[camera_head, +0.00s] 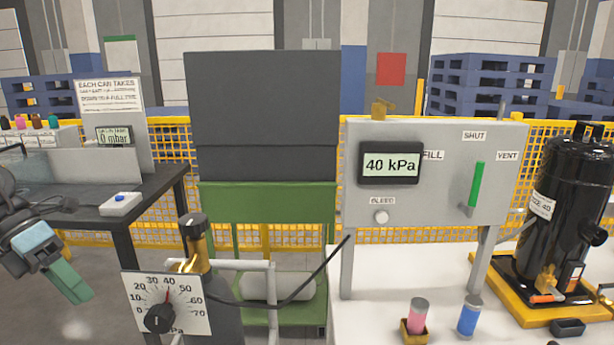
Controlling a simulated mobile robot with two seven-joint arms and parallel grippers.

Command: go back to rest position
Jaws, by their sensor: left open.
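My left gripper (68,284) hangs at the left edge, its green-tipped fingers pointing down and to the right. It is open, and I see nothing between its fingers. It is in front of the dark table and left of the dial plate, apart from both. My right gripper does not show. The grey panel (435,205) reads 40 kPa on its display (391,164). Its green lever (477,184) stands upright near the SHUT label.
A dial plate (166,303) and brass-topped cylinder (193,243) stand front left. A black compressor (568,205) sits on a yellow pallet (520,290) at right. A dark table (160,185) is at left.

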